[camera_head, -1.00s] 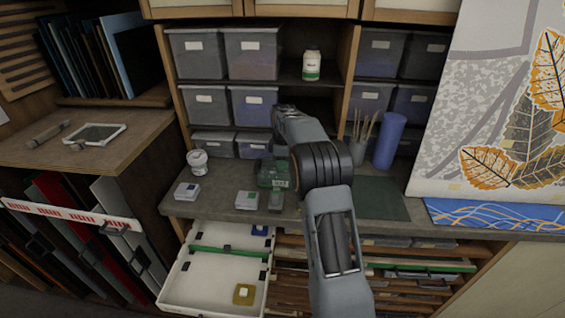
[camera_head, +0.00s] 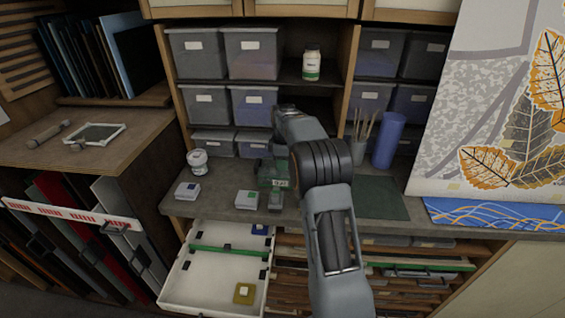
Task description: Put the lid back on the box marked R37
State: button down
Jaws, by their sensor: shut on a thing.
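A dark green, partly see-through box (camera_head: 268,172) stands on the grey counter beside my arm. A pale label (camera_head: 280,184) shows at its front, too small to read surely as R37. My gripper (camera_head: 279,152) points down over this box, mostly hidden by my own wrist and arm. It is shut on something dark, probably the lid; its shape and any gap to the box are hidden. A small grey-green piece (camera_head: 275,200) lies just in front of the box.
Small grey boxes, one with a blue mark (camera_head: 187,191) and one with a green mark (camera_head: 246,200), stand to the left. A white jar (camera_head: 198,162) is behind them. An open white drawer (camera_head: 205,283) juts out below. A brush pot (camera_head: 358,152) and blue roll (camera_head: 388,140) stand right.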

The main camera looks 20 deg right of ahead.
jog(key=c, duration=0.9)
grip_release()
jog(key=shift+o, duration=0.5)
jog(key=o, duration=0.4)
jog(key=shift+r, duration=0.1)
jog(key=shift+r+p, duration=3.1)
jog(key=shift+r, duration=0.35)
